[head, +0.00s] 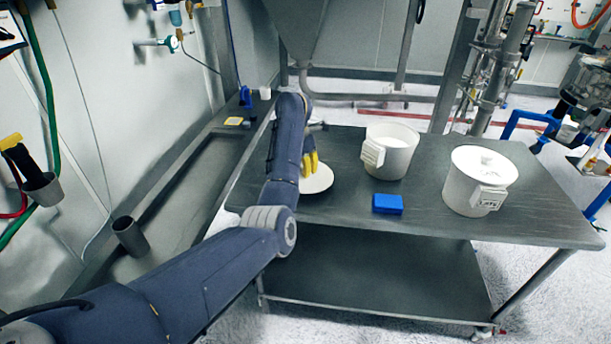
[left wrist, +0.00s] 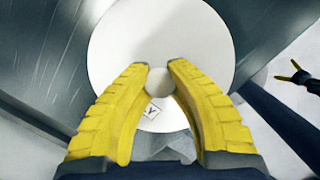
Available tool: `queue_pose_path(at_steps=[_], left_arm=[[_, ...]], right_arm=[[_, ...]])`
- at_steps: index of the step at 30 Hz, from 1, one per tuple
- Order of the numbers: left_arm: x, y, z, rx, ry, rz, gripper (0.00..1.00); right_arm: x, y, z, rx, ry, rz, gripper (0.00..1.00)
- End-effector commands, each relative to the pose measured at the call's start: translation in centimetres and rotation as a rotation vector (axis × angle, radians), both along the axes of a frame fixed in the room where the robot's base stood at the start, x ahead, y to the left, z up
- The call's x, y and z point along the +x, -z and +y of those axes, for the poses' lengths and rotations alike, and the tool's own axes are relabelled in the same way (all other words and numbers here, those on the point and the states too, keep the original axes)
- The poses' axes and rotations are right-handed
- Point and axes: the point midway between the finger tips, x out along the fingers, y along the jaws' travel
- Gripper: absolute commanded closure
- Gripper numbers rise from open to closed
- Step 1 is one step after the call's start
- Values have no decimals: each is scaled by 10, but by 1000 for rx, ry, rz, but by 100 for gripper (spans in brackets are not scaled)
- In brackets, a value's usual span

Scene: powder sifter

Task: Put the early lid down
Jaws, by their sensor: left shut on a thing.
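The round white lid (head: 318,181) is at the left end of the metal table (head: 340,213). It fills much of the left wrist view (left wrist: 160,28), with part of a label showing near its knob. My left gripper (head: 309,164) is over the lid, its yellow fingers shut on the small round knob, as the left wrist view (left wrist: 158,70) shows. I cannot tell whether the lid touches the tabletop. My right gripper (left wrist: 289,71) shows small at the right of the left wrist view, its fingertips apart and nothing between them.
A white bucket (head: 396,155) stands to the lid's right and looks open on top. Another white bucket (head: 460,190) with a labelled block on its side stands farther right. A blue block (head: 387,204) lies near the front edge. A steel hopper (head: 318,25) hangs behind the table.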

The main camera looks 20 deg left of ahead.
Motion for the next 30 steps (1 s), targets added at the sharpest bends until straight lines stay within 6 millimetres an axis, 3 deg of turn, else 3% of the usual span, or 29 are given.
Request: queue_pose_path(at_steps=[6,15,16,21,30], left_arm=[[0,24,0,1,1,1,100],[0,28,0,1,0,0,100],[0,28,0,1,0,1,80],[0,28,0,1,0,0,61],[0,26,-1,2,2,0,60]], right_arm=[[0,0,0,0,0,0,0],[0,0,0,0,0,0,0],[0,0,0,0,0,0,0],[0,0,0,0,0,0,0],[0,0,0,0,-1,0,0]])
